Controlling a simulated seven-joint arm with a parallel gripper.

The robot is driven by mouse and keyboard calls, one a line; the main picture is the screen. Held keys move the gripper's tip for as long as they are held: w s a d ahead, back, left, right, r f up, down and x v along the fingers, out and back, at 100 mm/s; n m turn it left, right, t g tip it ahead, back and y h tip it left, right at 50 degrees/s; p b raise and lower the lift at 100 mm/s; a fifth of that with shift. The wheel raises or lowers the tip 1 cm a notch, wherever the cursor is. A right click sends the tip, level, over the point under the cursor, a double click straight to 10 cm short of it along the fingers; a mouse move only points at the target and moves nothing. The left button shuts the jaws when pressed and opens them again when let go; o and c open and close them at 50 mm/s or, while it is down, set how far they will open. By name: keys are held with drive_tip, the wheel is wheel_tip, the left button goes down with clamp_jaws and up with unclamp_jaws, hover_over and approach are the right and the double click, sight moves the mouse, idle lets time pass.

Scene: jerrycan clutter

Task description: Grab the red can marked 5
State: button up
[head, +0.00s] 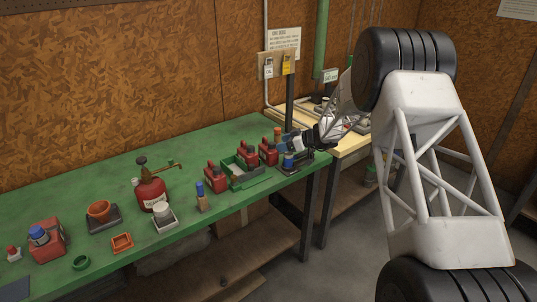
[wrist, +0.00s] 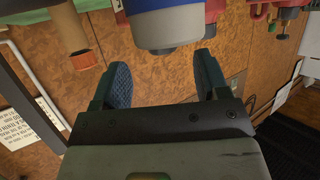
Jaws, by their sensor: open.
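Several small red cans stand toward the right of the green bench in the head view: one at the left (head: 212,177), one behind the green tray (head: 247,152), and one nearer my gripper (head: 268,152). No number is legible, so I cannot tell which is marked 5. My gripper (head: 297,142) is over the bench's right end, right of these cans. In the wrist view my gripper (wrist: 162,64) is open, with a blue and grey container (wrist: 170,28) just beyond and between the fingertips. Red parts (wrist: 214,10) show at the top edge.
A brown tube with an orange end (wrist: 75,38) is left of my fingers.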

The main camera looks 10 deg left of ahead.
sight(268, 150)
drive_tip(key=shift+x, duration=2.05)
clamp_jaws()
